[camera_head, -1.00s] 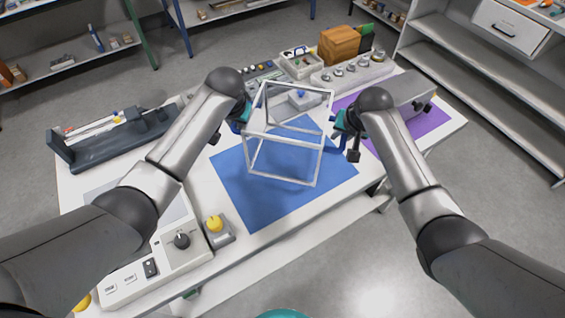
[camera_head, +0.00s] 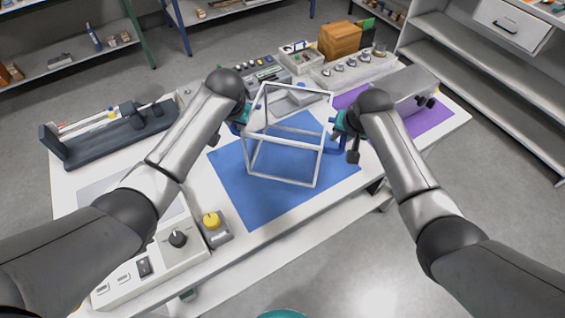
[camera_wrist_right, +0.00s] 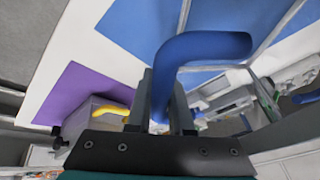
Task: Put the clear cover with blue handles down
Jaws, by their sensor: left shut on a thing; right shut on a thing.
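The clear cover (camera_head: 285,181) is a box with a pale frame and see-through walls. It is in the middle of the head view, over the blue mat (camera_head: 236,192). I cannot tell whether its lower edge touches the mat. My left gripper (camera_head: 246,119) is at its left side, shut; the handle there is mostly hidden by the gripper. My right gripper (camera_head: 338,128) is at its right side, shut on a blue handle (camera_head: 334,148). In the right wrist view the blue handle (camera_wrist_right: 205,46) curves up between the dark fingers (camera_wrist_right: 160,105).
A purple mat (camera_head: 432,124) lies right of the cover. A control box with a dial (camera_head: 177,238) and a yellow knob (camera_head: 211,219) stand at the front left. A dark rail device (camera_head: 110,142) is at the left. Weights (camera_head: 352,64) and a wooden box (camera_head: 339,38) stand behind.

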